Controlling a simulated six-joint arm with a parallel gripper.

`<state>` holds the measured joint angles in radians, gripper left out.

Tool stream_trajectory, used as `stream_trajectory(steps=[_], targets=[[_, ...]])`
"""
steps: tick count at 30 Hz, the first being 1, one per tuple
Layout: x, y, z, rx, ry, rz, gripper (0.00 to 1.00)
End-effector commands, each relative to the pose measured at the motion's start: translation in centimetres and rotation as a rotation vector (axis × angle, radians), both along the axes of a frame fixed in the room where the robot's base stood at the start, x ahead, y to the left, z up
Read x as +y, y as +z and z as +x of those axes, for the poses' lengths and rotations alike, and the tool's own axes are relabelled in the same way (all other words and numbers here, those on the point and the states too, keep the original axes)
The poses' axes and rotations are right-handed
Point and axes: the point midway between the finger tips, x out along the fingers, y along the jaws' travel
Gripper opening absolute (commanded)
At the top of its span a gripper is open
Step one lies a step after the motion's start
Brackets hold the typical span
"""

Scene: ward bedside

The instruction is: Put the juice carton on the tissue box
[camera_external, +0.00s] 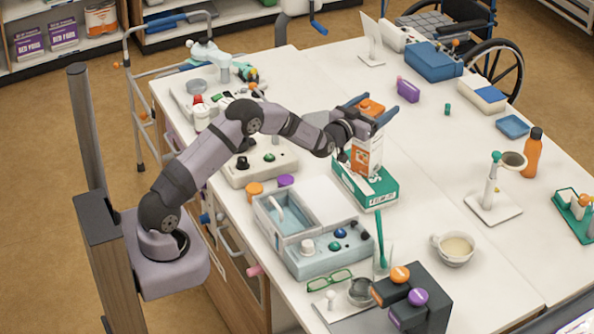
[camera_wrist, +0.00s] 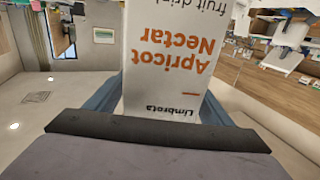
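The juice carton (camera_external: 367,152) is white and orange with an orange top. It stands upright at the tissue box (camera_external: 381,196), a green and white box on the table. The carton's base appears at the box's top; I cannot tell whether it touches. My gripper (camera_external: 373,107) reaches in from the left around the carton's upper part, one blue finger on each side. In the wrist view, the carton (camera_wrist: 170,60) fills the space between the fingers, with no clear gap, and its "Apricot Nectar" print is upside down. The fingertips are hidden behind it there.
A grey-blue tray unit (camera_external: 290,225) with knobs stands in front of the tissue box. A cup (camera_external: 455,248), a white stand (camera_external: 492,205) and an orange bottle (camera_external: 533,153) are to the right. A purple container (camera_external: 408,90) is behind. Table right of the box is clear.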

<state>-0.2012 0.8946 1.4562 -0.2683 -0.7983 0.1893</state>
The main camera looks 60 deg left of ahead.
Motion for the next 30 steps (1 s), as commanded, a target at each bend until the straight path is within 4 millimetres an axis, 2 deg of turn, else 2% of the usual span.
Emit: stream_trajectory(steps=[10,14,20,30], targets=[[0.0,0.4,0.0,0.000,0.000,0.000,0.75],[-0.3,0.1,-0.6,0.001,0.000,0.000,0.75],[-1.1,0.0,-2.5,0.000,-0.001,-0.001,0.75],[-3.0,0.0,-7.2,-0.001,0.000,-0.001,0.75]])
